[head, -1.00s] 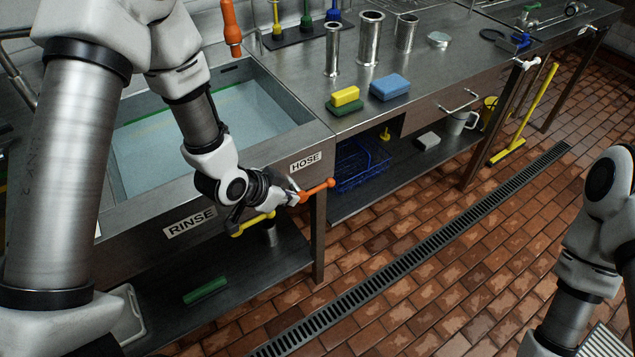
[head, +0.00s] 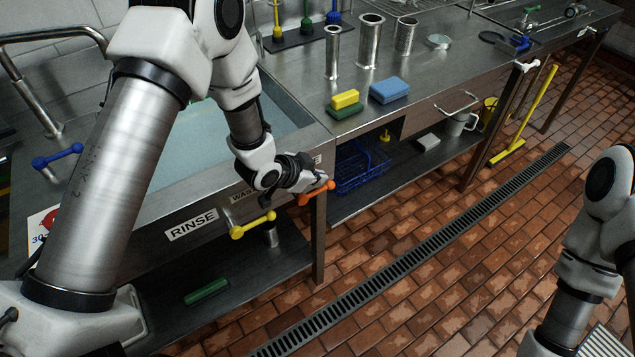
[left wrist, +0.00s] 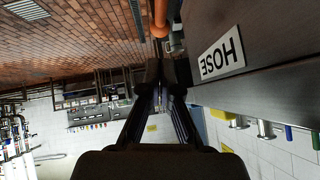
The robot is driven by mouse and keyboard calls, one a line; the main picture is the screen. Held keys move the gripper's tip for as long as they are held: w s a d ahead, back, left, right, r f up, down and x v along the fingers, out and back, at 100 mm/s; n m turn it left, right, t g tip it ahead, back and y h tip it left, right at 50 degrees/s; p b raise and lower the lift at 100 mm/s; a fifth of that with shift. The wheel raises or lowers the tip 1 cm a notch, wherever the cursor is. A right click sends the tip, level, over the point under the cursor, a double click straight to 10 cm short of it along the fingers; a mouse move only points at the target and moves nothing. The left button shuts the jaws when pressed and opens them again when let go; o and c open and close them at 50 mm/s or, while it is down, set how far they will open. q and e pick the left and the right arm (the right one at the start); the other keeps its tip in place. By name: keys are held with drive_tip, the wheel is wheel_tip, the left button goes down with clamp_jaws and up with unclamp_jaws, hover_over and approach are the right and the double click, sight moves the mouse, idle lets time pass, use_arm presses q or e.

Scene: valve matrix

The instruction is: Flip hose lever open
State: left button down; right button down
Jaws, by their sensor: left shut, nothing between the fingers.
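The orange hose lever (head: 316,193) sticks out from the front of the sink unit, near its right corner. It also shows in the left wrist view (left wrist: 160,18), just beyond the fingertips. My left gripper (head: 318,179) is shut and empty, right above and beside the lever in the head view. I cannot tell whether it touches the lever. The HOSE label (left wrist: 221,53) is right of the fingers in the left wrist view and mostly hidden by the gripper in the head view. My right gripper is out of view; only part of its arm shows.
A yellow lever (head: 252,226) sits left of the orange one, near the RINSE label (head: 191,225). A blue lever (head: 57,156) is farther left. A blue wire basket (head: 360,168) stands on the lower shelf to the right.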

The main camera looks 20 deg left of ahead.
sight(325, 186)
use_arm(q)
drive_tip(key=f, duration=0.2)
drive_tip(key=w+f, duration=0.1)
drive_tip(key=f, duration=0.1)
drive_tip(key=shift+a+f+p, duration=0.2)
drive_tip(key=shift+f+p, duration=0.05)
drive_tip(key=shift+p, duration=0.05)
